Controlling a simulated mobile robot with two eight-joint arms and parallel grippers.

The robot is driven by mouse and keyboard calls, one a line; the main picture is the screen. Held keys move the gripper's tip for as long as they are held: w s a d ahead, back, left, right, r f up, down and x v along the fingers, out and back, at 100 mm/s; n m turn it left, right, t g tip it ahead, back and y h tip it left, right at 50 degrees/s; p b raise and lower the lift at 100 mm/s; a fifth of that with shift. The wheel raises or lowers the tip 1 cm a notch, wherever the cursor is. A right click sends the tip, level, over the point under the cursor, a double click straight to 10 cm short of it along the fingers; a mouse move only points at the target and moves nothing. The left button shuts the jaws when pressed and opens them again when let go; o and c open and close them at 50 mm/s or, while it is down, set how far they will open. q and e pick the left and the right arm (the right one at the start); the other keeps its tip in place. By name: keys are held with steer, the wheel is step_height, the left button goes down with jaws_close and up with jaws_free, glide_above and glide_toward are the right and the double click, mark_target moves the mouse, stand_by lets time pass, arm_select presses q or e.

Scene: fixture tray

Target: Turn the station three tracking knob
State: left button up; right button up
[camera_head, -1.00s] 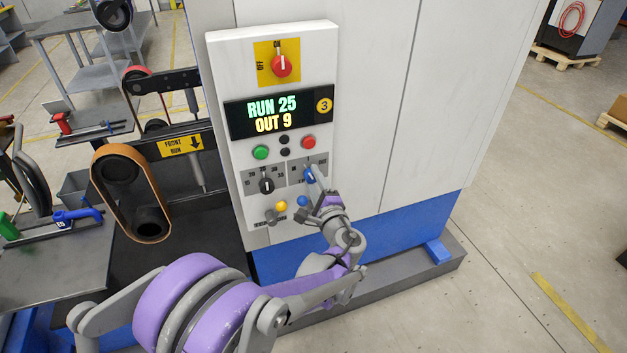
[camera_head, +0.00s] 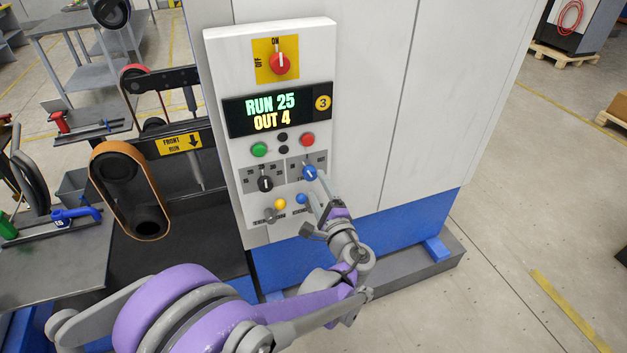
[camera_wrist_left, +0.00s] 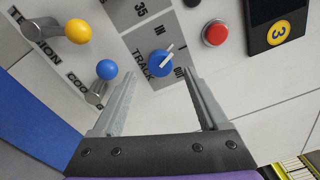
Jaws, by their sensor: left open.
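The blue TRACK knob (camera_head: 310,173) sits on the white control panel of the station marked 3. In the left wrist view the knob (camera_wrist_left: 160,64) shows a white pointer aimed to the upper right, between the IN and OUT marks. The display (camera_head: 268,114) reads RUN 25 and OUT 4. My left gripper (camera_head: 321,190) is open just in front of and below the knob. In the left wrist view its fingers (camera_wrist_left: 159,78) stand apart, one on each side of the knob's line; the knob appears clear of both. My right gripper is not in view.
A black knob (camera_head: 265,184), green button (camera_head: 260,150) and red button (camera_head: 307,139) are close by. Blue-tipped (camera_head: 302,199) and yellow-tipped (camera_head: 280,204) levers sit below, near my gripper. A red switch (camera_head: 280,64) is on top. The sanding belt (camera_head: 125,190) stands left.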

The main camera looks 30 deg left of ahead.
arm_select(q)
steer(key=v, duration=0.6)
steer(key=shift+s, duration=0.1)
steer(key=s+a+f+n+g+h+p, duration=0.1)
steer(key=s+f+n+g+h+p, duration=0.15)
steer(key=s, duration=0.35)
steer(key=s+a+f+n+g+h+p, duration=0.1)
steer(key=s+a+n+g+h, duration=0.1)
steer(key=s+n+g+h, duration=0.3)
steer(key=s+d+n+h+p, duration=0.3)
steer(key=s+d+n+h, duration=0.2)
steer(key=s+d, duration=0.4)
steer(key=shift+s+d+f+t+h, duration=0.25)
steer(key=shift+s+d+t+h, duration=0.15)
steer(key=shift+s+h, duration=0.25)
steer(key=shift+s+a, duration=0.1)
steer(key=shift+a, duration=0.05)
stand_by(1.3)
